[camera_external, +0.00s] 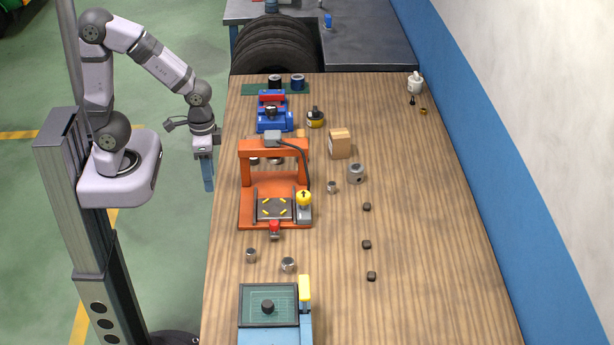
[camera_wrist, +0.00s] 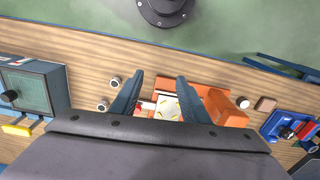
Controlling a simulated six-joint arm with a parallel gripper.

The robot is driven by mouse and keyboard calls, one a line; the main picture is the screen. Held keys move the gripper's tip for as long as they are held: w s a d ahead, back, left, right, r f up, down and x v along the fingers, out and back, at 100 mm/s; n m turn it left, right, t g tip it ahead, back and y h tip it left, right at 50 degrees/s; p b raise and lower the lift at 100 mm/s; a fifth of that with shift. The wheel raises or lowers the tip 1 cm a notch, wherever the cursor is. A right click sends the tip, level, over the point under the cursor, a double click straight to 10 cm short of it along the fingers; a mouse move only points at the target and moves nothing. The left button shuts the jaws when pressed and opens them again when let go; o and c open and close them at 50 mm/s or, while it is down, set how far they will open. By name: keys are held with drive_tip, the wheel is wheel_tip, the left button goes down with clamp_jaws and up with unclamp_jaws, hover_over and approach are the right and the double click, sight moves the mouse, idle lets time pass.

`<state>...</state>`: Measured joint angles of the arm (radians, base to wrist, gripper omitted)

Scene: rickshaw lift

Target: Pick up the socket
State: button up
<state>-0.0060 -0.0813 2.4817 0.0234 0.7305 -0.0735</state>
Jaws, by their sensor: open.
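Two small silver cylinders that look like sockets stand on the wooden bench in front of the orange press: the left socket (camera_external: 251,255) and the right socket (camera_external: 288,264). In the wrist view two silver pieces show left of my fingers, an upper one (camera_wrist: 115,82) and a lower one (camera_wrist: 103,104). Another small silver piece (camera_external: 332,187) stands right of the press. I cannot tell which piece the task means. My gripper (camera_external: 208,184) hangs fingers down beside the bench's left edge, apart from all of them. In the wrist view its fingers (camera_wrist: 159,78) are spread and empty.
The orange press (camera_external: 246,213) stands near the bench's left edge. A blue vise (camera_external: 270,123), a cardboard box (camera_external: 340,145) and a larger grey cylinder (camera_external: 356,175) are farther back. A blue-green device (camera_external: 268,306) sits at the front. Dark nuts (camera_external: 366,245) lie at the right.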

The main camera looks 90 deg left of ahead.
drive_tip(key=w+a+f+n+t+y+b, duration=0.1)
drive_tip(key=w+a+f+n+b, duration=0.15)
drive_tip(key=w, duration=0.65)
drive_tip(key=w+a+f+n+y+b, duration=0.1)
drive_tip(key=w+a+f+n+b, duration=0.15)
drive_tip(key=w, duration=0.65)
drive_tip(key=n+t+y+b, duration=0.1)
drive_tip(key=n+y+b, duration=0.1)
drive_tip(key=n+b, duration=0.35)
approach(331, 185)
wheel_tip(331, 185, down, 2)
drive_tip(key=shift+n, duration=0.35)
drive_tip(key=shift+a+p+x, duration=0.2)
drive_tip(key=shift+p+x, duration=0.85)
drive_tip(key=shift+x, duration=0.95)
drive_tip(key=shift+a+p+x, duration=0.15)
drive_tip(key=shift+p+x, duration=0.85)
drive_tip(key=shift+x, duration=1)
drive_tip(key=shift+w+r, duration=0.15)
drive_tip(key=shift+r, duration=0.05)
drive_tip(key=shift+c, duration=0.4)
clamp_jaws()
